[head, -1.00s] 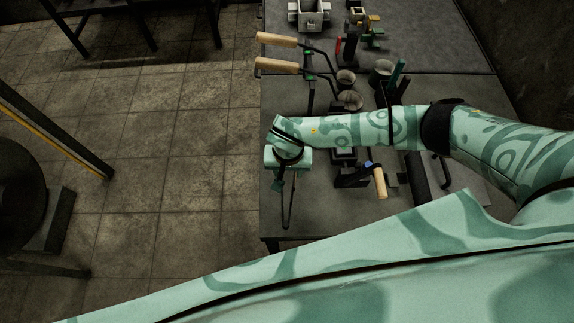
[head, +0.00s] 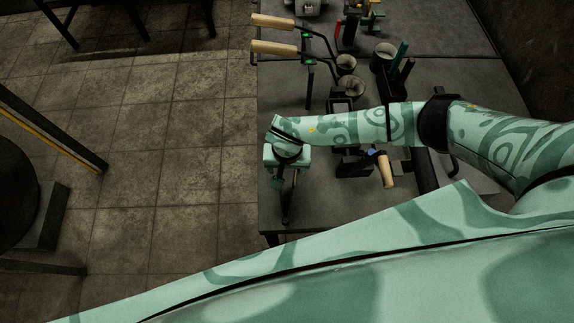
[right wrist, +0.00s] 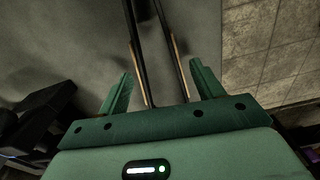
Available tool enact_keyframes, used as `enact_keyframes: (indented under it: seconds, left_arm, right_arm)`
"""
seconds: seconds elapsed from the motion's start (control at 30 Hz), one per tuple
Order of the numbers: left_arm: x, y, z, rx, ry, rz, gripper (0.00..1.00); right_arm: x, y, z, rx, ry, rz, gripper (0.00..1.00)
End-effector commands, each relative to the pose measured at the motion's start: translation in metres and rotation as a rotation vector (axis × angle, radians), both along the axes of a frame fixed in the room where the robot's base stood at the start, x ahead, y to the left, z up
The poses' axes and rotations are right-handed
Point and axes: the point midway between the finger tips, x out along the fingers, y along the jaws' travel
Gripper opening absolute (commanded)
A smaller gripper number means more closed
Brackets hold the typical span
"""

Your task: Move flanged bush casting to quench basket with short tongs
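My right gripper (head: 284,172) is over the near left part of the bench, pointing down. In the right wrist view its two green fingers (right wrist: 162,92) are apart. The short tongs, two long dark bars (right wrist: 155,35) with strips of wood colour along them, run between the fingers, with a visible gap on each side. In the head view the tongs (head: 286,213) show as a dark shape below the gripper, partly hidden by it. My left gripper is not in view. I cannot make out the flanged bush casting or the quench basket.
Two wooden-handled ladles (head: 275,47) stick out over the bench's left edge, their cups beyond my right forearm. A tool with a wooden handle (head: 386,170) lies right of the gripper. Dark blocks and tools crowd the middle of the bench (head: 330,215). Open floor lies left.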

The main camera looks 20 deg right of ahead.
Motion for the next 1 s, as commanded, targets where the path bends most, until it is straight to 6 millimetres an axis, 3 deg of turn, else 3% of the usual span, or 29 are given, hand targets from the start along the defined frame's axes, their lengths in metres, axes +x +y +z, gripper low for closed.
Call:
enact_keyframes:
  seconds: [0.07, 0.17, 0.53, 0.67, 1.0]
  left_arm:
    - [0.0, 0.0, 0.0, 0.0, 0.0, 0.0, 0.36]
    - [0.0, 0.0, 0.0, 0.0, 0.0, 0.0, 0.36]
    - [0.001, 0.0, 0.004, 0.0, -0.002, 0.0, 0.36]
    - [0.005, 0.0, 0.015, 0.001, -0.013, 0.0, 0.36]
    - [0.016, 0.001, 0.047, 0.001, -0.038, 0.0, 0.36]
  right_arm:
    - [0.0, 0.0, 0.0, 0.0, 0.0, 0.0, 0.67]
    - [0.0, 0.0, 0.0, 0.0, 0.0, 0.0, 0.92]
    - [0.0, 0.0, 0.008, 0.001, -0.001, 0.0, 0.92]
    - [0.0, 0.0, 0.034, 0.001, -0.007, 0.003, 0.92]
    - [-0.003, 0.001, 0.125, 0.0, -0.005, 0.002, 0.92]
